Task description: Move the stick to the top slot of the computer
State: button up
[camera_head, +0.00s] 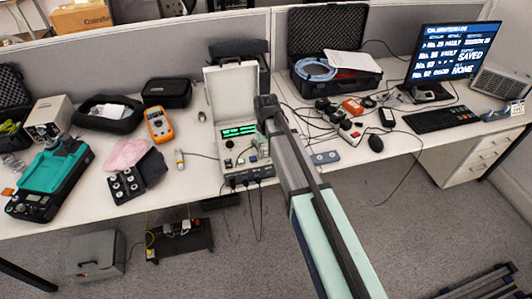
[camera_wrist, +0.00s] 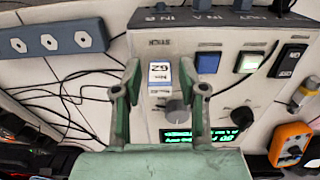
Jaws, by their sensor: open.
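The stick (camera_wrist: 160,78) is a small white and blue piece marked 62. It stands at a spot labelled STICK on the panel of a light grey instrument (camera_wrist: 225,75). My gripper (camera_wrist: 159,84) is open, with one finger on each side of the stick; I cannot tell whether they touch it. In the head view my arm reaches over the instrument (camera_head: 232,92) and the stick is too small to make out. A grey vented box (camera_head: 500,83), apparently the computer, stands right of the monitor (camera_head: 453,52). Its slots cannot be made out.
A grey block with several sockets (camera_wrist: 52,40) lies beside the instrument, with loose cables around. An orange multimeter (camera_head: 159,124) is to the left. Small devices and a black keyboard (camera_head: 442,117) lie on the right desk. An open black case (camera_head: 332,50) stands behind.

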aim_at(266, 149)
grip_shut()
jog(key=shift+r+p, duration=0.75)
jog(key=shift+r, duration=0.1)
dwell(1.2)
jog(key=shift+r+p, duration=1)
jog(key=shift+r, duration=0.65)
